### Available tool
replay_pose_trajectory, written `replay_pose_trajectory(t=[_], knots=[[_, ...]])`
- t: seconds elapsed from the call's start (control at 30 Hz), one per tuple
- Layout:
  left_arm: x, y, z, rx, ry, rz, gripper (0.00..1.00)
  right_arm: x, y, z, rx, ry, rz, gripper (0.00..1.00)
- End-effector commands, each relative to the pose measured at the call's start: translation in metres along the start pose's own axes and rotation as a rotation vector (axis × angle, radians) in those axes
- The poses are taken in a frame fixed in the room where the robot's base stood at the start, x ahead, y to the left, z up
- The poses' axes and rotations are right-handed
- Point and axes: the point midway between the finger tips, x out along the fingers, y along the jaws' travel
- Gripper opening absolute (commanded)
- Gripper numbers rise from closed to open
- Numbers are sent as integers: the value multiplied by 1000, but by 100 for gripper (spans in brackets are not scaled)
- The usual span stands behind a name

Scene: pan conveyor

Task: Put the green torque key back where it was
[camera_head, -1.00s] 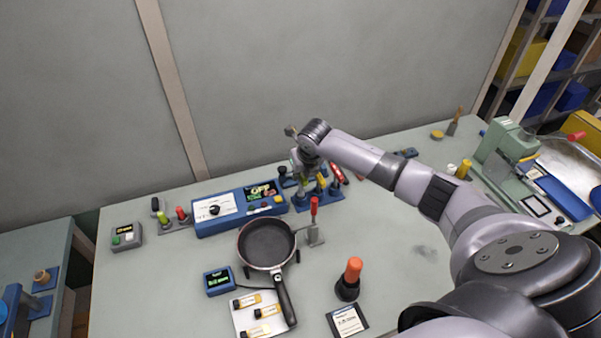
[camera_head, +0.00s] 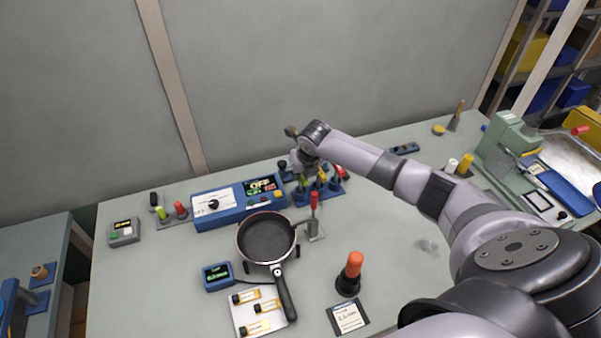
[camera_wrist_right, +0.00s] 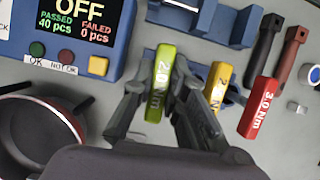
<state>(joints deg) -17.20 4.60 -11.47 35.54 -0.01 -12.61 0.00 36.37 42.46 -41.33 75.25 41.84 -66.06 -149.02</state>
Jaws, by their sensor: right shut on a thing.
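The green torque key (camera_wrist_right: 160,85), marked 2.0 Nm, is between the fingers of my right gripper (camera_wrist_right: 158,110) in the right wrist view. The gripper is shut on it. In the head view my right gripper (camera_head: 304,168) is over the blue key rack (camera_head: 330,190), behind the pan. The rack also shows in the right wrist view (camera_wrist_right: 185,22). A yellow key (camera_wrist_right: 218,85) and a red 3.0 Nm key (camera_wrist_right: 260,108) are to the right of the green one. Whether the green key's lower end is seated in the rack is hidden. My left gripper is not in view.
A blue control box (camera_head: 238,204) with an OFF display stands left of the rack. A black pan (camera_head: 266,238) and a red-handled clamp (camera_head: 314,212) are in front. An orange-handled tool (camera_head: 353,272) stands nearer. The table to the right of the clamp is mostly clear.

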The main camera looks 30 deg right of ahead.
Motion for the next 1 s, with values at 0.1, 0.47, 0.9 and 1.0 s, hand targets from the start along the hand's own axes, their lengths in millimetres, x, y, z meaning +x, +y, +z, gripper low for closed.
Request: replay_pose_trajectory(t=[0.1, 0.47, 0.9, 1.0], knots=[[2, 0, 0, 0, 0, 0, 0, 3, 0, -1, 0, -1, 0, 0], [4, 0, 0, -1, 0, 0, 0, 7, 0, -3, 0, 0, 0, 25], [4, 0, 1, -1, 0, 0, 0, 7, 0, -4, 0, 2, -1, 37], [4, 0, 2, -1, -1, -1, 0, 4, 0, -3, 0, 1, -1, 37]])
